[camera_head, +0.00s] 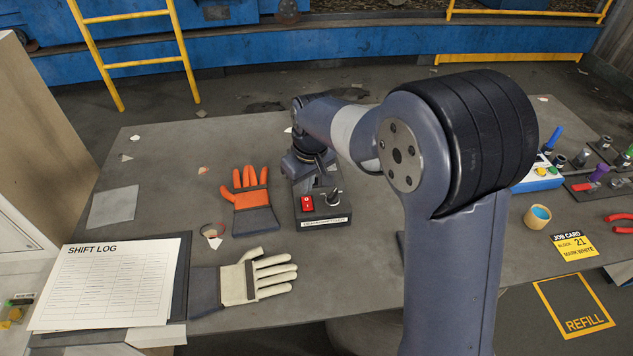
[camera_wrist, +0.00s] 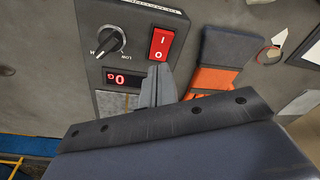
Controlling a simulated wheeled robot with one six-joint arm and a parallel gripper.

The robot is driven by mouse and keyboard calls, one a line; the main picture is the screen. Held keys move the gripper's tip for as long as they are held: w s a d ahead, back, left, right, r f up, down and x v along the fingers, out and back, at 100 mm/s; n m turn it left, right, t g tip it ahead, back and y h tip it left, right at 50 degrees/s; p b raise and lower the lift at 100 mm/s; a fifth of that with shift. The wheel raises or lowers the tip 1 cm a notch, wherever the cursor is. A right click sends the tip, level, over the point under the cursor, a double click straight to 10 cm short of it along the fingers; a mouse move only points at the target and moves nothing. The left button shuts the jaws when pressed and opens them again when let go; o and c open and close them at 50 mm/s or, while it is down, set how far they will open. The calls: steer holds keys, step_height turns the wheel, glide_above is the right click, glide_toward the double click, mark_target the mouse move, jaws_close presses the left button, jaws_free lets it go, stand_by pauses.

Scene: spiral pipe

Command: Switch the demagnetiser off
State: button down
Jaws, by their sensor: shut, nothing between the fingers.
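The demagnetiser is a dark box on the grey table in the head view (camera_head: 328,213). It has a red rocker switch (camera_head: 307,203), a black knob and a label on its front edge. In the wrist view, the red switch (camera_wrist: 161,45) shows I and O marks, with the knob (camera_wrist: 110,39) and a small lit red display (camera_wrist: 124,79) beside it. My gripper (camera_wrist: 160,68) is shut and empty, its fingertips at the O end of the switch. I cannot tell whether they touch it. Which side of the rocker is pressed is unclear.
An orange glove (camera_head: 250,198) lies close left of the box, and a pale glove (camera_head: 262,278) lies nearer the front. A shift log sheet (camera_head: 105,285) is at front left. A small cup (camera_head: 538,217) and several tools are at right. Bare table lies behind the gloves.

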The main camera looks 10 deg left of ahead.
step_height(320, 180, up, 4)
steer(key=p, duration=0.3)
steer(key=shift+r, duration=0.2)
step_height(320, 180, down, 7)
steer(key=b, duration=0.5)
steer(key=shift+f+b, duration=0.1)
steer(key=shift+b, duration=0.2)
steer(key=shift+r, duration=0.25)
